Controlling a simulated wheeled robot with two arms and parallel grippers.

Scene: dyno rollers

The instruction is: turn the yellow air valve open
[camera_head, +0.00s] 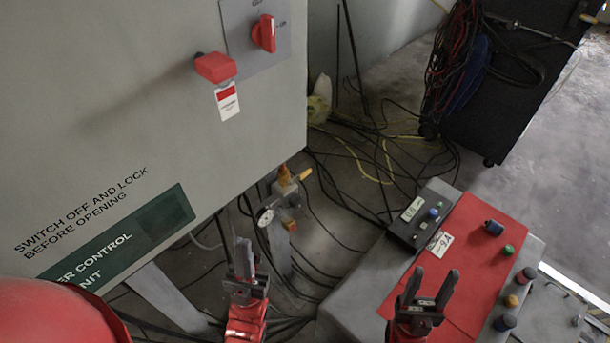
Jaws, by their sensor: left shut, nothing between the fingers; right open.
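The yellow air valve (304,175) is a small yellow lever on a brass-coloured fitting beside the lower right corner of the grey cabinet. The lever points to the right. A round white gauge (265,217) sits just below it on the left. My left gripper (243,248) is below and left of the valve in the picture, apart from it, shut and empty. My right gripper (430,283) is open and empty, in front of the red-topped control panel.
The grey cabinet (110,110) with a red rotary switch (264,33) and a red lock with a tag (215,68) fills the left. The red-topped control panel (465,245) with several buttons stands at right. Cables (360,150) lie on the floor; a dark cart (510,90) stands behind.

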